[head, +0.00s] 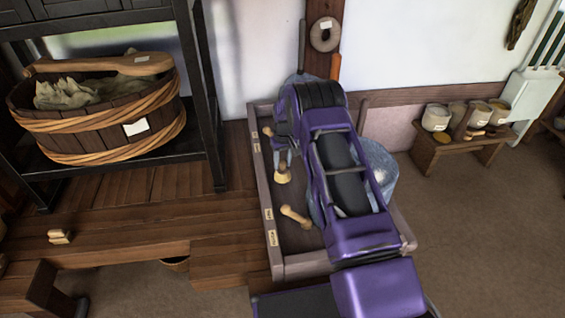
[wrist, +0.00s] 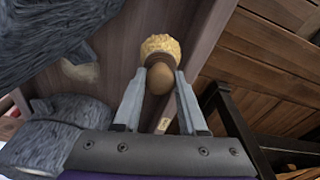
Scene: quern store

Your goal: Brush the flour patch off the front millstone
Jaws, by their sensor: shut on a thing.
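My gripper (wrist: 160,78) is shut on a brush (wrist: 158,48) with a brown rounded handle and pale yellow bristles. The bristles point away from the palm, near the tray's wall. In the head view the brush (head: 283,173) hangs over the left part of a wooden tray (head: 264,195). Rough grey stones fill the left of the wrist view, one above (wrist: 60,35) and one below (wrist: 60,135). In the head view a grey-blue stone (head: 382,160) shows right of my arm, with a pale spot that may be flour. My arm hides much of the stones, and which is the front one is unclear.
A wooden handled piece (head: 296,216) lies in the tray. A dark shelf with a banded wooden tub (head: 100,118) stands left. A low bench with several pots (head: 437,118) stands right. Plank flooring (head: 150,210) is largely clear left of the tray.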

